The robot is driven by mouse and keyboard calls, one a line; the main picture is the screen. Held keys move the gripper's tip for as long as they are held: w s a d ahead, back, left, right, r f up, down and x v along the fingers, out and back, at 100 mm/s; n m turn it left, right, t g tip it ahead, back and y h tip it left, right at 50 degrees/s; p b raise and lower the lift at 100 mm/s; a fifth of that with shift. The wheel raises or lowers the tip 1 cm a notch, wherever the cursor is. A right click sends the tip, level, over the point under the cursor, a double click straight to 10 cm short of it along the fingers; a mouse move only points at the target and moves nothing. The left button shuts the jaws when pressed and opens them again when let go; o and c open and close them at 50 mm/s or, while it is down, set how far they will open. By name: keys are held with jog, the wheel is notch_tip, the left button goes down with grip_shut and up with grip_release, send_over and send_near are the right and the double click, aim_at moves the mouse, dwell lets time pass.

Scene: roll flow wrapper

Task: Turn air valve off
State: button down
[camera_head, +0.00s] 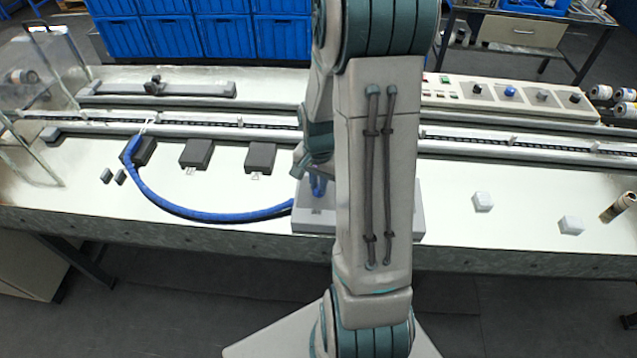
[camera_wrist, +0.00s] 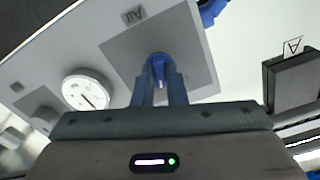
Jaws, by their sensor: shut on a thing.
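The air valve is a blue knob (camera_wrist: 159,59) on a grey square plate (camera_wrist: 188,32) with an "AIR" label, seen in the wrist view. My gripper (camera_wrist: 159,82) has both blue-grey fingers closed around the knob from either side. In the head view the valve sits on a grey box (camera_head: 415,222) at the table's front edge. My arm covers most of that box, and my gripper (camera_head: 318,186) shows only in part there. The fingers hide much of the knob, so its exact angle is hard to tell.
A white round gauge (camera_wrist: 87,92) is beside the valve plate. A blue hose (camera_head: 200,212) curves from the box to a black block (camera_head: 144,152). More black blocks (camera_head: 261,157) stand behind. White cubes (camera_head: 483,202) lie to the right. A control panel (camera_head: 490,93) is behind.

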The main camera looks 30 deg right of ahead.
aim_at(318, 187)
jog(key=n+b, duration=0.1)
jog(key=n, duration=0.4)
jog(key=shift+w, duration=0.1)
jog(key=shift+n, duration=2.4)
jog(key=c, duration=1.5)
grip_release()
jog(key=shift+o, duration=0.2)
notch_tip(318, 187, up, 14)
jog(key=shift+b, duration=0.35)
jog(key=shift+a, duration=0.15)
